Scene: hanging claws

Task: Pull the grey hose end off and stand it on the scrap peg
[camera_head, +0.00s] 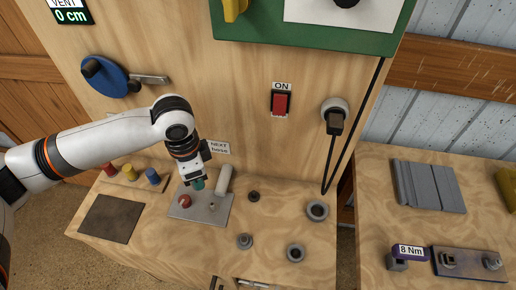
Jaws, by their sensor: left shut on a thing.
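My left gripper (195,177) comes down over a grey metal plate (215,218) on the wooden bench. It is shut on a small teal-green piece (199,185) that shows at its fingertips and stands over the plate. A light grey tube (224,179) leans just right of the gripper, apart from the fingers as far as I can see; it looks like the grey hose end. A red rounded piece (185,201) and a small peg (211,207) are at the plate's front. I cannot tell which peg is the scrap peg. My right gripper is out of view.
Red, yellow and blue pegs (130,172) stand in a row at left, behind a dark mat (111,218). Several grey fittings, including a ring (317,210), are spread right of the plate. A "NEXT hose" label (219,147) is on the panel. A black cable hangs at right.

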